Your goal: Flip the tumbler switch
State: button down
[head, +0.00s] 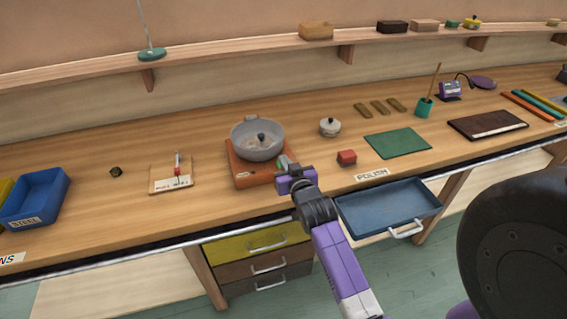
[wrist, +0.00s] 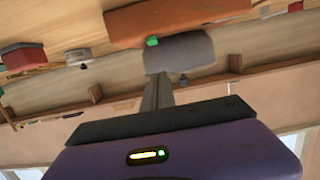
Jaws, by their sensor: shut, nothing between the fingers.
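An orange hotplate (head: 243,170) stands on the bench with a grey pan (head: 258,142) on top. A small green piece (head: 282,160) shows at its right side, close to my gripper (head: 288,167). The green piece (wrist: 152,41) also shows at the orange body's edge in the wrist view, just beyond my fingers (wrist: 160,78). I cannot tell for sure which of these is the tumbler switch. My gripper is shut and empty; contact with the hotplate cannot be made out.
A blue tray (head: 385,210) sits at the bench front beside the drawers (head: 255,245). Bench wood is clear between the board and the hotplate. A shelf runs behind.

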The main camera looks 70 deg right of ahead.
jog(key=f+b+v, duration=0.1)
jog(key=v, duration=0.6)
jog(key=shift+s+a+b, duration=0.3)
jog(key=shift+s+a, duration=0.05)
jog(key=shift+s, duration=0.1)
